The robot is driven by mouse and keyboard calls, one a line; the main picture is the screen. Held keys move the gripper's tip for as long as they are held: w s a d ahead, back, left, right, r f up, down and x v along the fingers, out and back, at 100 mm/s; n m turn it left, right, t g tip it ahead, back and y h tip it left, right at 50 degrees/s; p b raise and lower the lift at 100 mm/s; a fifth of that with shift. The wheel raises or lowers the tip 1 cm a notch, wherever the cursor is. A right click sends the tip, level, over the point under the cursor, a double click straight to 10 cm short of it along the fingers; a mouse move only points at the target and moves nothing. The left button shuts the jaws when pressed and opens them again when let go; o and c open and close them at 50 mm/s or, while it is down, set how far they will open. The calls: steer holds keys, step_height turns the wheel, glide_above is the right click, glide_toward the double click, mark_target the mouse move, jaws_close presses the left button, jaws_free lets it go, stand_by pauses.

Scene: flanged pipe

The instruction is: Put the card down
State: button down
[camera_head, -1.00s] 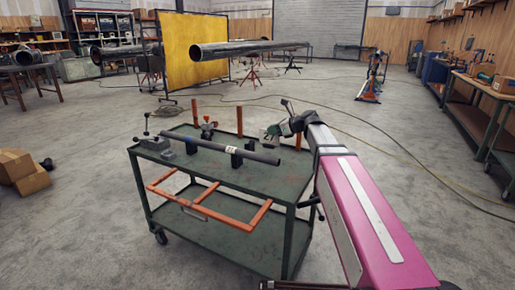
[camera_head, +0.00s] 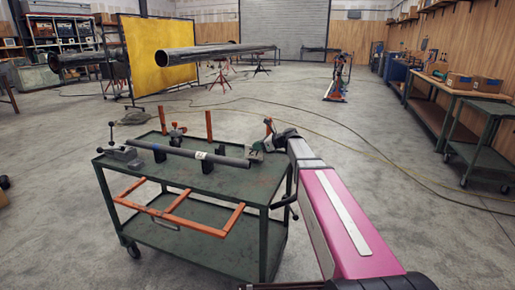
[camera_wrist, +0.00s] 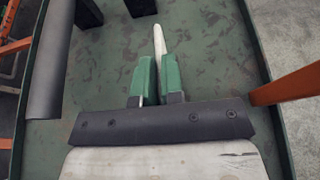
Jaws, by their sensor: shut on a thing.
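A pale, thin card (camera_wrist: 160,42) shows nearly edge-on in the wrist view, standing upright between the green fingers. My gripper (camera_wrist: 161,70) is shut on it. In the head view my gripper (camera_head: 262,148) is over the far right part of the green cart (camera_head: 225,180), just right of the end of a grey pipe. The card (camera_head: 256,154) is small there and partly hidden by the fingers. Its lower edge is close to the cart top; I cannot tell whether it touches.
The grey pipe (camera_head: 195,154) lies on dark supports, with a clamp tool (camera_head: 121,150) at the left. Orange posts (camera_head: 209,125) rise from the cart's far side. In the wrist view, one orange post (camera_wrist: 290,86) stands right of my gripper. The front right cart top is bare.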

steer(key=shift+f, duration=0.25)
steer(key=c, duration=1.7)
jaws_free()
steer(key=shift+f, duration=0.1)
steer(key=o, duration=0.4)
steer(key=shift+o, duration=0.2)
steer(key=v, duration=1.2)
